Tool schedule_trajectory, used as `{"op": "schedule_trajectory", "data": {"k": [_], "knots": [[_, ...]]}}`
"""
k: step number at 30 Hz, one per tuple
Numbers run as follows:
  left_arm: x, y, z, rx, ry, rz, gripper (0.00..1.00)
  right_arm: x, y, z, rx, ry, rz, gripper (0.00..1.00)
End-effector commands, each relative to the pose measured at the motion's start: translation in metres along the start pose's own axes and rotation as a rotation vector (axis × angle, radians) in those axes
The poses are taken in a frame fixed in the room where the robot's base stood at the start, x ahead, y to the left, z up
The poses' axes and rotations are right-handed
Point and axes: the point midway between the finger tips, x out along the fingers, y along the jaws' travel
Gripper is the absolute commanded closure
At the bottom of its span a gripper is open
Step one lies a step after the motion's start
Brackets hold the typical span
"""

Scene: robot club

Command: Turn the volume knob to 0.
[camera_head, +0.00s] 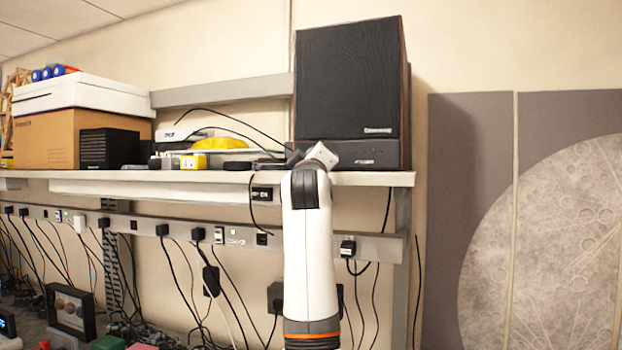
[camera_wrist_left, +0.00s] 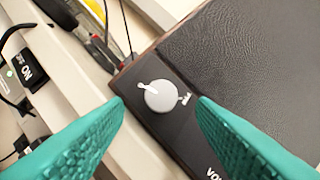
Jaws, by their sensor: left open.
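The black speaker (camera_head: 348,75) stands at the right end of the shelf, with a smaller lettered panel under its large dark front. In the left wrist view, the speaker's textured front (camera_wrist_left: 240,60) is close up. A round white volume knob (camera_wrist_left: 161,95) sits near its edge, with a small white pointer at its upper left and a white mark to its right. My left gripper (camera_head: 303,156) is at the speaker's lower left. Its teal fingers are open, with the knob between the fingertips in the picture; contact is not clear. The knob is hidden in the head view. My right gripper is not in view.
The shelf (camera_head: 230,178) runs below the speaker. A yellow coil (camera_head: 219,143), a small black box (camera_head: 108,148) and a cardboard box (camera_head: 48,135) stand to the left. Cables and plugs hang from the power strip (camera_head: 180,226) below.

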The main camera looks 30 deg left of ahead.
Motion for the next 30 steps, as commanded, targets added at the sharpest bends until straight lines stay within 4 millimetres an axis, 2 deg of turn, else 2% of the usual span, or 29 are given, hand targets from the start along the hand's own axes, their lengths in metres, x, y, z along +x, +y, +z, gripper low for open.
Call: {"op": "schedule_trajectory", "data": {"k": [1,3,9,12,17,30], "knots": [[-0.015,0.004,-0.005,-0.002,-0.002,-0.004,0.49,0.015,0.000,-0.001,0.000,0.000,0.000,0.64],[-0.030,0.004,-0.005,-0.003,-0.002,-0.004,0.49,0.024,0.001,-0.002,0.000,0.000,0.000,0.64],[-0.068,0.003,-0.003,-0.002,-0.001,-0.003,0.49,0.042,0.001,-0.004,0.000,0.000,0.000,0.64],[-0.080,0.002,-0.002,-0.002,0.000,-0.002,0.49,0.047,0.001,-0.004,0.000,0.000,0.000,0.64],[-0.088,0.001,-0.001,0.000,0.000,0.000,0.49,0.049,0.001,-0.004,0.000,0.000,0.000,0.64],[-0.088,0.000,-0.001,0.000,0.000,0.000,0.49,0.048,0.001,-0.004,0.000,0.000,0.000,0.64]]}}
